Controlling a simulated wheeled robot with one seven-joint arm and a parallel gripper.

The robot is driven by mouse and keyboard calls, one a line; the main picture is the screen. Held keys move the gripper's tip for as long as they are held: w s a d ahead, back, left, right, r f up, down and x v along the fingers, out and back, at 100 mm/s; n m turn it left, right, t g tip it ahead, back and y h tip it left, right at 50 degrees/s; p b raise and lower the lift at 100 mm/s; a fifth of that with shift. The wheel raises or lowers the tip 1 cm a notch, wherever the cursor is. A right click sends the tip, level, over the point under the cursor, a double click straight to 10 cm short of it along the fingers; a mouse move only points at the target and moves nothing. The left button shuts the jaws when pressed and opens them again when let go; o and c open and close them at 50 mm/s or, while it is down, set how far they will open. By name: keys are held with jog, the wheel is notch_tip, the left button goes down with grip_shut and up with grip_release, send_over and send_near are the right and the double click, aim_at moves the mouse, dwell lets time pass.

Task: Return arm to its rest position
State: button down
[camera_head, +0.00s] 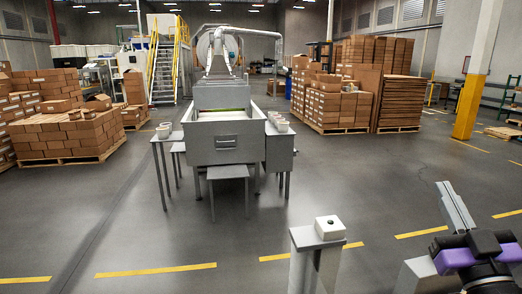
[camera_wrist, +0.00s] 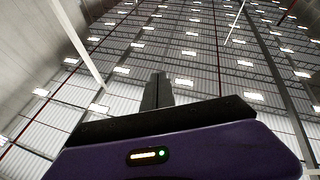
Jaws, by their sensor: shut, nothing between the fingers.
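My gripper (camera_head: 447,192) is at the lower right of the head view, raised, with its grey fingers pointing up and slightly left from the purple and black wrist. In the wrist view my gripper (camera_wrist: 158,80) shows its fingers together with nothing between them. The gripper touches nothing that I can see. Most of my arm is outside the head view.
A grey post (camera_head: 303,262) with a small white box (camera_head: 329,227) on top stands left of my gripper. A grey machine (camera_head: 224,142) with side tables and pale tubs stands farther off. Stacked cartons (camera_head: 336,105) and a yellow column (camera_head: 470,105) are beyond. The floor between is open.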

jog(key=s+a+f+g+y, duration=0.1)
jog(key=s+a+f+g, duration=0.1)
jog(key=s+a+f, duration=0.3)
jog(key=s+a+f+g+y, duration=0.1)
jog(key=s+a+f+g, duration=0.2)
jog(key=s+f, duration=1.1)
jog(key=s+a+f+g+y, duration=0.2)
jog(key=s+a+f, duration=0.7)
jog(key=s, duration=0.8)
jog(key=shift+f+m+g+b, duration=0.4)
jog(key=shift+f+g, duration=0.1)
jog(key=shift+f, duration=0.1)
jog(key=shift+s, duration=0.1)
